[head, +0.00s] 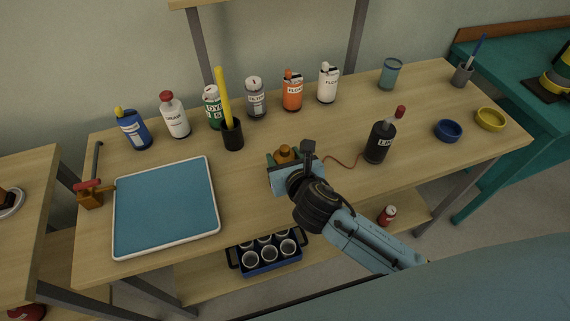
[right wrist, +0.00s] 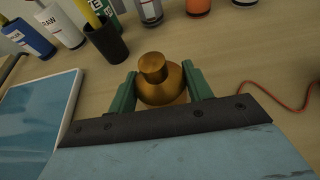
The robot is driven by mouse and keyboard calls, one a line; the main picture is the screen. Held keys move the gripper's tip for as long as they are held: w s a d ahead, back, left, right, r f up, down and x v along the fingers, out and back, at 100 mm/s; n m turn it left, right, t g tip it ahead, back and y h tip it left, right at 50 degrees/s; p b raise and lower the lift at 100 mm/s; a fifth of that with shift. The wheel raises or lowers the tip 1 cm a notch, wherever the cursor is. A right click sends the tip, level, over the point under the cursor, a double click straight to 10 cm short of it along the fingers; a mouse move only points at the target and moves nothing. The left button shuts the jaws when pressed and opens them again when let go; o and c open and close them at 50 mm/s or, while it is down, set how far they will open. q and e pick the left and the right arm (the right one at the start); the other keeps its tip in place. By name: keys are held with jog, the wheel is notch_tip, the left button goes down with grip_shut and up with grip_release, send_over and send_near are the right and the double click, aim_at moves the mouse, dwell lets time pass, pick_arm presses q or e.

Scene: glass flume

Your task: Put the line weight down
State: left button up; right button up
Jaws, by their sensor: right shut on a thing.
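The line weight, a brass body with a round knob on top, shows at the middle of the table in the head view (head: 286,153) and large in the right wrist view (right wrist: 160,88). My right gripper (right wrist: 160,76) is shut on it, with one green finger on each side of the body. The weight stands about upright, knob up. Whether its base touches the tabletop is hidden by the gripper. My right gripper (head: 284,160) and wrist cover part of the weight in the head view. My left gripper is not in view.
A thin red cord (head: 343,162) lies between the weight's side and a dark bottle (head: 378,142). A blue tray (head: 165,210) lies left, and a black cup (head: 232,135) with a yellow stick stands behind. Bottles line the back. Blue (head: 448,130) and yellow (head: 490,119) dishes sit right.

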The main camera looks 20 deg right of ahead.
notch_tip(320, 180, down, 2)
jog(key=shift+r, duration=0.1)
jog(key=o, duration=1.2)
jog(key=shift+f, duration=0.2)
jog(key=shift+r, duration=0.2)
jog(key=p+v, duration=0.1)
jog(key=v, duration=1.1)
jog(key=shift+p, duration=0.3)
